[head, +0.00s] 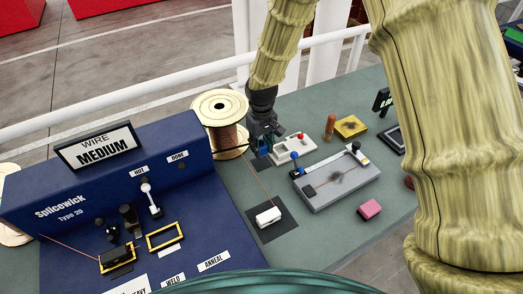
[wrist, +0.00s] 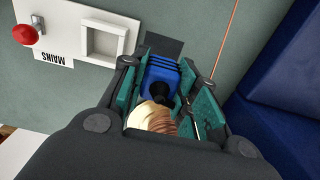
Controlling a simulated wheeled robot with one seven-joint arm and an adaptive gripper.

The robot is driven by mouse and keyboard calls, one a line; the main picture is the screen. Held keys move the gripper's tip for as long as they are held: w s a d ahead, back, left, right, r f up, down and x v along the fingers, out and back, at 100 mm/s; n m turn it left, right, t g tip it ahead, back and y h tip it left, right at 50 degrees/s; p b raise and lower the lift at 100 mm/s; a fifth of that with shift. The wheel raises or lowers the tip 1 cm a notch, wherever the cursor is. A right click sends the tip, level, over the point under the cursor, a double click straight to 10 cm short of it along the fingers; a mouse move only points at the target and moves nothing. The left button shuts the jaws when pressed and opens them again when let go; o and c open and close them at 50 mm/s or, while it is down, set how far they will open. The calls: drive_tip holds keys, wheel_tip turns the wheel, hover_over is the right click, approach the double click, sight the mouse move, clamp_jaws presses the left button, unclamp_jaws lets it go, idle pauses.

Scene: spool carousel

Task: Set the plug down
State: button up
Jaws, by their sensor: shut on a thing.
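The plug is blue and ribbed; in the wrist view (wrist: 163,75) it sits between the teal finger pads of my gripper (wrist: 165,88). In the head view my gripper (head: 262,138) points down at the bench beside the copper wire spool, with a bit of blue plug (head: 263,151) at its tip. My gripper is shut on the plug. A dark patch (wrist: 163,45) on the bench lies just beyond the plug in the wrist view. I cannot tell whether the plug touches the bench.
The white MAINS plate (head: 296,147) with a red knob and a square socket recess (wrist: 103,40) is close by; the recess looks empty. The copper spool (head: 222,108) and blue Splicewick machine (head: 100,190) stand left. A grey lever fixture (head: 335,180) and pink block (head: 370,209) are right.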

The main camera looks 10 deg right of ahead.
sight(262, 152)
drive_tip(key=shift+f+p, duration=0.9)
drive_tip(key=shift+f, duration=0.8)
drive_tip(key=shift+f, duration=0.15)
drive_tip(key=o, duration=1)
drive_tip(key=shift+r, duration=0.25)
drive_tip(key=shift+r+b, duration=2.4)
drive_tip(key=shift+r, duration=3.5)
